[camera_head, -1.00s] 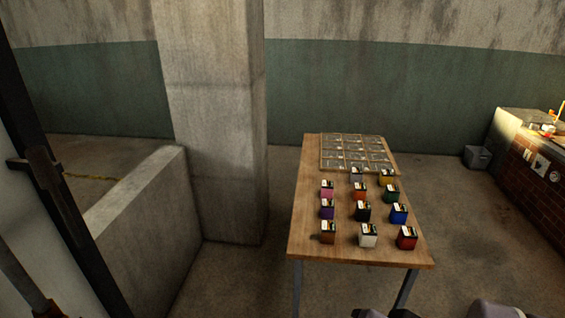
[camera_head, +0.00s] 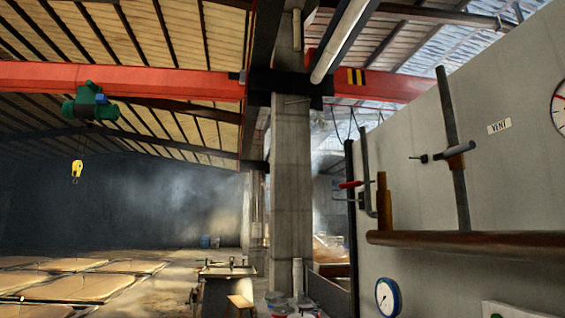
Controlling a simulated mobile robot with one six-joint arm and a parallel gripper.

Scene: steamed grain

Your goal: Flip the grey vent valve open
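A sign reading "VENT" (camera_head: 499,127) is on the pale wall panel at the right. Left of it a grey vertical pipe (camera_head: 461,200) rises from a brown horizontal pipe. A valve (camera_head: 458,149) sits on this pipe, with a thin grey handle (camera_head: 437,156) pointing left and a small dark end. Whether the valve is open or shut I cannot tell. My gripper is not in view, so its state does not show.
The thick brown horizontal pipe (camera_head: 470,243) crosses below the valve. A red-handled valve (camera_head: 350,185) is to its left. A blue-rimmed gauge (camera_head: 388,297) is below, and another gauge (camera_head: 560,108) is cut off at the right edge. A concrete column (camera_head: 291,190) stands farther back.

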